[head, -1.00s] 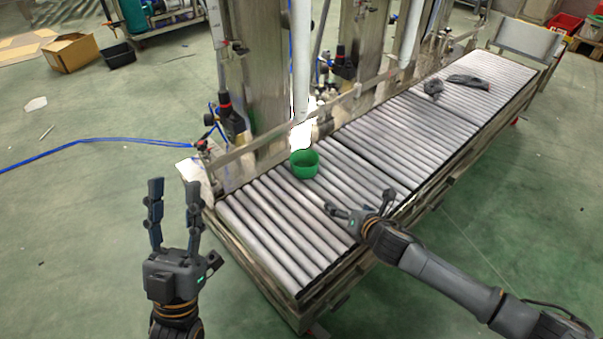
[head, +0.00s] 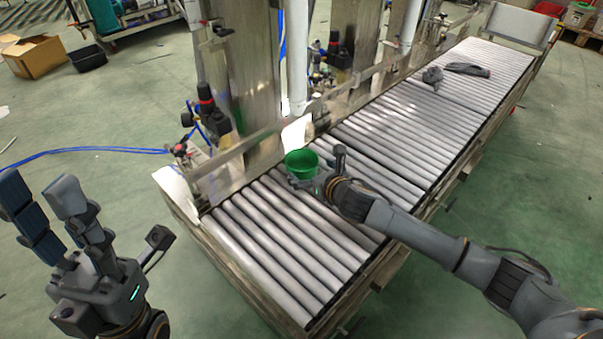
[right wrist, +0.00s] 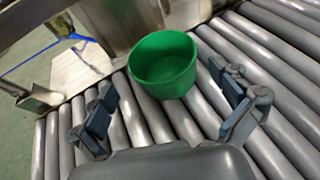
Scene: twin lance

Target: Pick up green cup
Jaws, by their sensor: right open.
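The green cup (head: 301,163) stands upright on the roller conveyor (head: 262,248), near its back edge. In the right wrist view the cup (right wrist: 163,66) looks empty and lies just ahead of my right gripper (right wrist: 166,108), between the lines of its two spread fingers. My right gripper (head: 316,168) is open, low over the rollers beside the cup, with one finger partly in front of it. Contact cannot be told. My left gripper (head: 42,205) is at the lower left, away from the conveyor, its two fingers apart and nothing between them.
Metal posts (head: 244,75) and a guide rail stand along the conveyor's back side, close behind the cup. Dark cloth-like items (head: 466,69) lie on the far rollers. A cardboard box (head: 34,57) and black bin (head: 88,58) are on the floor at the upper left.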

